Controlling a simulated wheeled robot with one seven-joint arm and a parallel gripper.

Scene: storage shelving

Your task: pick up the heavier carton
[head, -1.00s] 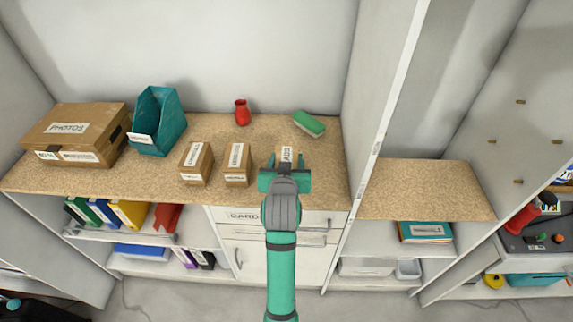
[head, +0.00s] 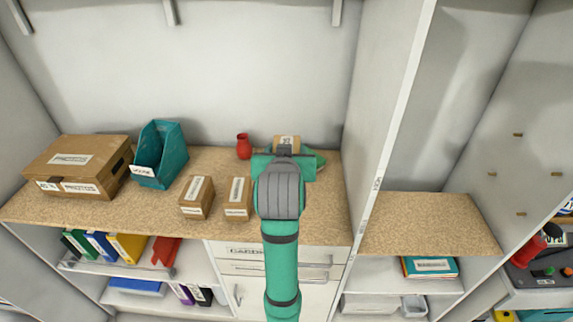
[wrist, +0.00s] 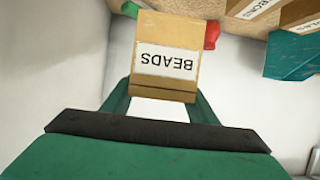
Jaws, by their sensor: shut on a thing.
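My gripper (head: 284,165) is shut on a small brown carton (head: 287,140) with a white label. In the wrist view the label on this carton (wrist: 166,50) reads BEADS, and the green fingers (wrist: 160,104) grip its sides. It appears held above the worktop.
The wood worktop (head: 120,205) also carries a big PHOTOS box (head: 75,160), a teal holder (head: 160,155), and a red vase (head: 243,147). A green item (head: 319,160) is partly hidden behind my gripper. A white upright panel (head: 385,130) bounds the right side.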

